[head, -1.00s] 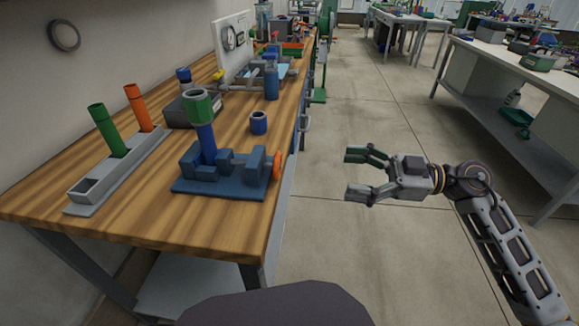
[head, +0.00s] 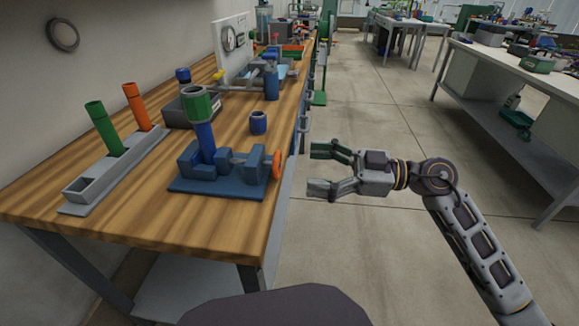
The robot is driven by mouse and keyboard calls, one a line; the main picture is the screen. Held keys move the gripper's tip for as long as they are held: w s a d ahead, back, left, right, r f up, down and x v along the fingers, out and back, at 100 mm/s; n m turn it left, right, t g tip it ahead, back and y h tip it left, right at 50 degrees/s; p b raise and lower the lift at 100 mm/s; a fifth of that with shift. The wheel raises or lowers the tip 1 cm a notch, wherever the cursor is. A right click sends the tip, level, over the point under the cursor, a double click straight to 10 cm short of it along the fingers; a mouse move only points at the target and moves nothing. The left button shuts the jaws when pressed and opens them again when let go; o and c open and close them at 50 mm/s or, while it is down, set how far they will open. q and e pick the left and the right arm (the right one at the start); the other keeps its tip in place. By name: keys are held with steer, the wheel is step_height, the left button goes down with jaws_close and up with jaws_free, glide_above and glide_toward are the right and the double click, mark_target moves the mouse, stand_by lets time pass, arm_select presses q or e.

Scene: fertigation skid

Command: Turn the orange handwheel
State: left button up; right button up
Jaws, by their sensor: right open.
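The orange handwheel (head: 277,165) is on the right end of a blue vise-like fixture (head: 222,180) near the bench's right edge. It shows nearly edge-on. A blue tube with a green collar (head: 197,103) stands upright in the fixture. My right gripper (head: 316,170) is open and empty, to the right of the handwheel and apart from it, with its fingers pointing left toward it. It is beyond the bench edge, over the floor. My left gripper is not in view.
The wooden bench (head: 180,222) also bears a grey rack (head: 78,190) with a green and an orange tube, a small blue cup (head: 258,122) and a grey box (head: 180,112). A gauge panel (head: 230,45) stands further back.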

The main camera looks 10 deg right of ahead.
mark_target(280, 165)
steer(key=shift+x, duration=1.05)
steer(key=shift+b+x, duration=0.4)
steer(key=shift+x, duration=0.8)
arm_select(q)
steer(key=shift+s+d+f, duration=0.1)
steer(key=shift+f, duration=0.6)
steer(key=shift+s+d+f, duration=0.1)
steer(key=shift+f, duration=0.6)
arm_select(e)
steer(key=shift+w+a, duration=0.2)
steer(key=shift+a, duration=0.45)
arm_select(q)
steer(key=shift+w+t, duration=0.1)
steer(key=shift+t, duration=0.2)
arm_select(e)
steer(key=shift+c, duration=0.6)
steer(key=c, duration=0.9)
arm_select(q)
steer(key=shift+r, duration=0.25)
